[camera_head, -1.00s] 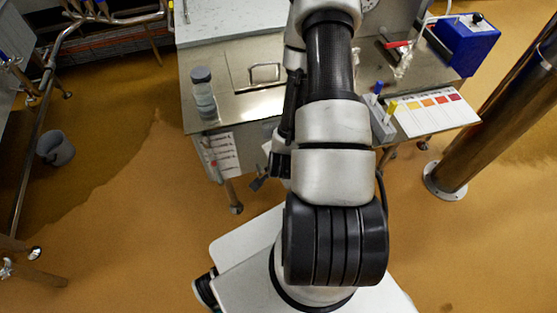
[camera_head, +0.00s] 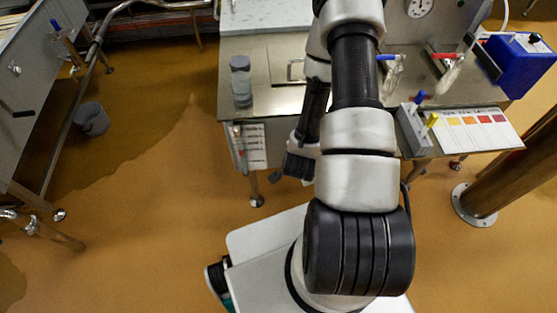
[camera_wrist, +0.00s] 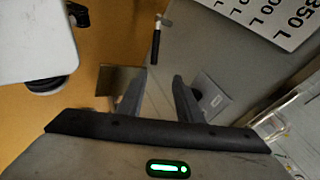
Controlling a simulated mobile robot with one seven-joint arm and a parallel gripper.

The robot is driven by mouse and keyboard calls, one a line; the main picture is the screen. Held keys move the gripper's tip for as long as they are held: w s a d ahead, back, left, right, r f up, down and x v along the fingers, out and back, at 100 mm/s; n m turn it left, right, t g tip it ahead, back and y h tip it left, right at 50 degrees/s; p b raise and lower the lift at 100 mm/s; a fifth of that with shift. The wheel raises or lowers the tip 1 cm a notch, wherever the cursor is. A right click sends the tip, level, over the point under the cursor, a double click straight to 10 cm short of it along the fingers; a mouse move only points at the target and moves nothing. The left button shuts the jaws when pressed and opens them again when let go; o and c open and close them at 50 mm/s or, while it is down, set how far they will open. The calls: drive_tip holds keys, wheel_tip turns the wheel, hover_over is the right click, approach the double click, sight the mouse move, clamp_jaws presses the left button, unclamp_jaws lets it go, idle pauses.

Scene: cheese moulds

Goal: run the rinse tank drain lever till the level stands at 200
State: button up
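A lever with a black grip and a metal end (camera_wrist: 155,45) shows in the wrist view, just beyond my fingertips. My gripper (camera_wrist: 158,84) has its two fingers apart with nothing seen between them; the grip's near end is close to the gap, and I cannot tell if it touches. A white scale plate (camera_wrist: 278,15) with black litre figures is at the top right; 350 L is readable, but no 200 mark or level is. In the head view my gripper is small and dark beside the bench front, largely hidden by my arm.
A steel bench (camera_head: 268,103) stands ahead, with a grey jar (camera_head: 241,82), a blue box (camera_head: 518,65) and a colour chart (camera_head: 468,131). A white lettered sheet (camera_head: 253,147) hangs at its front. A bucket (camera_head: 93,118) and steel tank (camera_head: 30,85) are left; a post (camera_head: 495,185) is right.

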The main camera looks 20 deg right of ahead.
drive_tip(key=w+a+f+m+t+h+b, duration=0.1)
drive_tip(key=w+a+f+h+b, duration=0.15)
drive_tip(key=f, duration=0.25)
drive_tip(key=w+a+f+m+h+b, duration=0.1)
drive_tip(key=w+a+f+h+b, duration=0.1)
drive_tip(key=w+f+h+b, duration=0.3)
drive_tip(key=s+a+f+m+h+b, duration=0.2)
drive_tip(key=s+a+f+h+b, duration=0.25)
drive_tip(key=s+a, duration=0.45)
drive_tip(key=w+b+x, duration=0.1)
drive_tip(key=x, duration=1.6)
drive_tip(key=shift+a+r, duration=0.15)
drive_tip(key=shift+a, duration=0.15)
clamp_jaws()
